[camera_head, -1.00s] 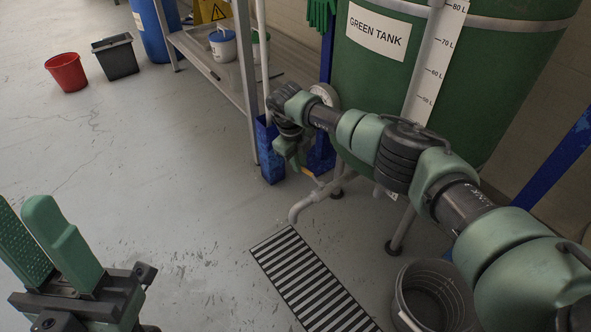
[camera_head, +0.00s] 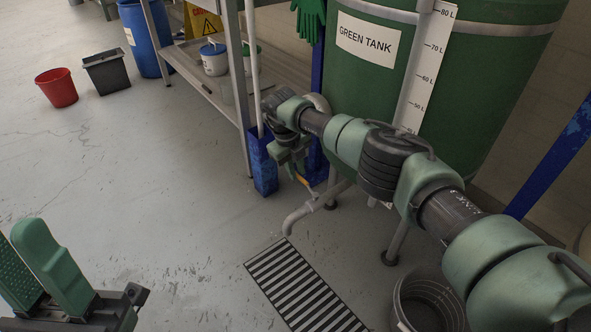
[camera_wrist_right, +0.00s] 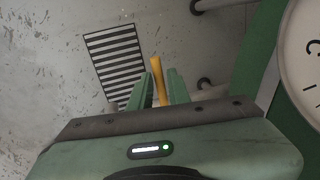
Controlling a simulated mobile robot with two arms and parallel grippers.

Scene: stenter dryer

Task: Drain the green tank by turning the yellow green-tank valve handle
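The green tank (camera_head: 478,90) stands at the upper right in the head view, with a white label and a litre scale. The yellow valve handle (camera_head: 303,181) shows as a small strip just below my right gripper (camera_head: 298,172), beside the grey outlet pipe (camera_head: 312,207). In the right wrist view, the yellow handle (camera_wrist_right: 158,80) lies between the two green fingers of the right gripper (camera_wrist_right: 160,90), with gaps at both sides. The right gripper is open. The valve body is largely hidden. My left gripper (camera_head: 35,262) is open and empty at the lower left.
A striped floor drain (camera_head: 303,287) lies below the outlet pipe. A grey bucket (camera_head: 428,300) stands under my right arm. A round gauge (camera_wrist_right: 305,55) is close to the right wrist. A shelf (camera_head: 215,90) stands behind. The floor at left is mostly clear.

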